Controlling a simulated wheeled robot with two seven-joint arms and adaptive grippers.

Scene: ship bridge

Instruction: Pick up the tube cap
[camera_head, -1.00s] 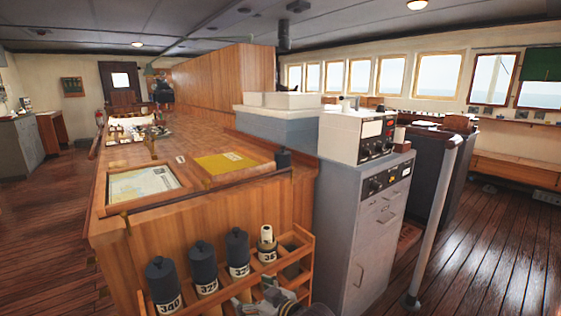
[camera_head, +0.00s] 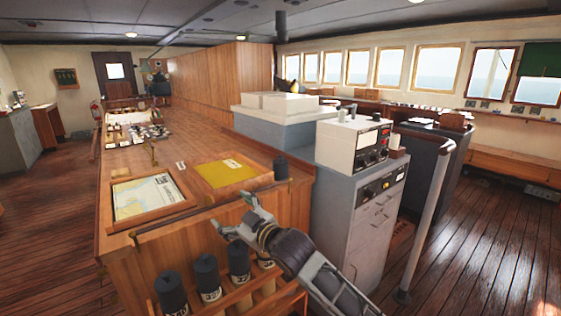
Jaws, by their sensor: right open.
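A dark cylindrical cap (camera_head: 281,167), which looks like the tube cap, stands on the right end of the wooden chart counter, beside the yellow chart. My right gripper (camera_head: 236,211) is open and empty, with its fingers spread. In the picture it lies in front of the counter's near edge, below and left of the cap, and apart from it. Several dark-capped tubes (camera_head: 207,276) stand in the rack below. The pale uncapped tube is mostly hidden behind my right arm. My left gripper is out of view.
A grey cabinet with a white instrument (camera_head: 345,143) stands close to the right of the cap. A metal pole (camera_head: 428,215) stands farther right.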

